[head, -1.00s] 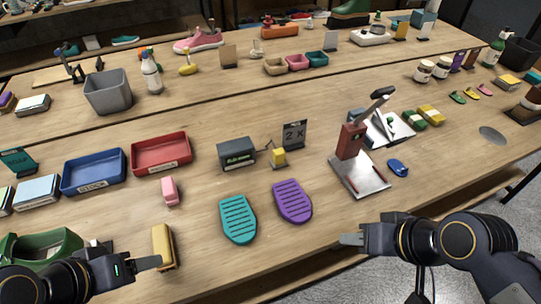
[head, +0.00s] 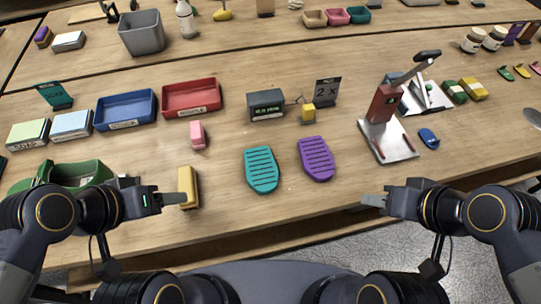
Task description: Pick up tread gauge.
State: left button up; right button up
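A small yellow block (head: 307,113) with a thin wire-like part on its left stands beside a dark box with a lit display (head: 266,104). It looks most like the tread gauge, but it carries no readable label. My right gripper (head: 374,200) is at the table's front edge, well in front of the block and to its right. My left gripper (head: 172,199) points right, close to a tan and dark brush-like block (head: 188,187); contact cannot be told. Both grippers show edge-on, so their finger gaps are hidden. Nothing visible hangs from either.
A teal sole (head: 262,170) and a purple sole (head: 316,158) lie in front of the yellow block. A "2x" sign (head: 327,92) stands behind it. A red press (head: 383,105) and a blue object (head: 429,138) are on the right. Red (head: 191,112) and blue (head: 125,123) trays are left.

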aim_at(307, 117)
jog(key=l+u, duration=0.85)
jog(key=u, duration=0.15)
jog(key=l+u, duration=0.5)
